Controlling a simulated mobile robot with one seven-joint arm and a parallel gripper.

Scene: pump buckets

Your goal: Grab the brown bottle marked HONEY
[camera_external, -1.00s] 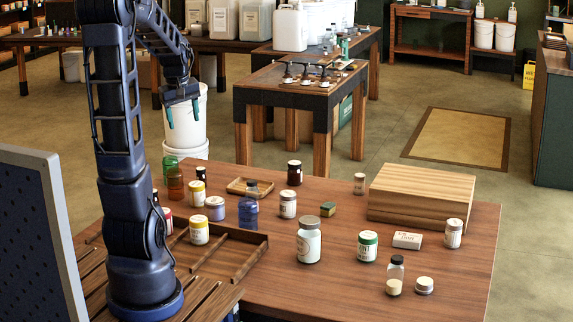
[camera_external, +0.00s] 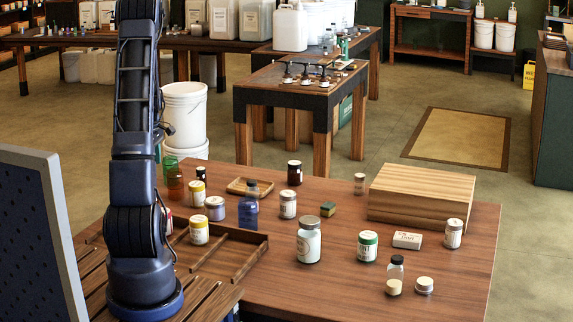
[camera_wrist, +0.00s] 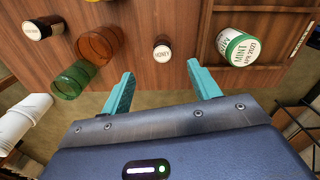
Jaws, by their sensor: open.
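The brown bottle marked HONEY (camera_wrist: 162,54) shows from above in the wrist view. Its round white cap with the lettering faces the camera, and it stands on the wooden table. My gripper (camera_wrist: 160,70) is open and empty. Its two teal fingers are spread wide, with the bottle ahead of and between them, apart from both.
A jar marked MINT (camera_wrist: 238,47) sits right, by a wooden tray (camera_wrist: 205,25). Several jars crowd the table (camera_external: 330,285).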

